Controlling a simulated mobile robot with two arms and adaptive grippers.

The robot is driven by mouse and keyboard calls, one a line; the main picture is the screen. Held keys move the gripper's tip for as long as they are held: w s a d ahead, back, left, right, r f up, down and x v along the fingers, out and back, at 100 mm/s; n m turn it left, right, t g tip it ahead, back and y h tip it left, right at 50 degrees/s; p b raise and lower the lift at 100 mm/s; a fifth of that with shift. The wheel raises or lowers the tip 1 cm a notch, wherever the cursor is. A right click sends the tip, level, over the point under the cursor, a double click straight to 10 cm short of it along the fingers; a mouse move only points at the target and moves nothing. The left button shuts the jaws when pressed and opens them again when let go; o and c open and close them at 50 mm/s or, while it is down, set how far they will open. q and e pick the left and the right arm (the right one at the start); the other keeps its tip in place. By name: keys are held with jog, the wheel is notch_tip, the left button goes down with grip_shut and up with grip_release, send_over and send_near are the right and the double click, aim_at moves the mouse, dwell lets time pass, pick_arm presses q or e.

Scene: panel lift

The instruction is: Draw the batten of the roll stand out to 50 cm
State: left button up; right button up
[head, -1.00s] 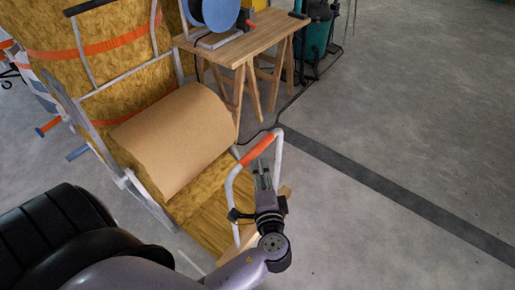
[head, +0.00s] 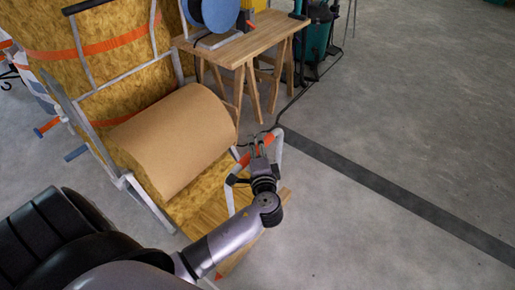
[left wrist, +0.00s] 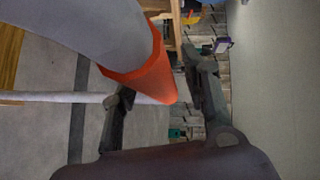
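The roll stand (head: 135,187) holds a wide brown roll (head: 178,135) in a pale metal frame. A pale wooden batten (head: 238,258) lies at the front of the sheet, partly hidden by my arm. A white bent-tube handle with an orange grip (head: 243,160) rises above it. My left gripper (head: 258,150) is at the orange grip. In the left wrist view, the orange grip (left wrist: 150,75) shows between the parted fingers of my gripper (left wrist: 160,75). I cannot tell whether they touch it. My right gripper is out of view.
A wooden table (head: 235,52) carrying a machine with blue discs stands behind the roll. A dark cable (head: 292,103) runs over the floor from it. The grey floor (head: 400,120) to the right is open, with a dark strip across it.

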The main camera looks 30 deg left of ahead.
pick_arm(q)
grip_shut()
dwell(0.3)
dwell(0.4)
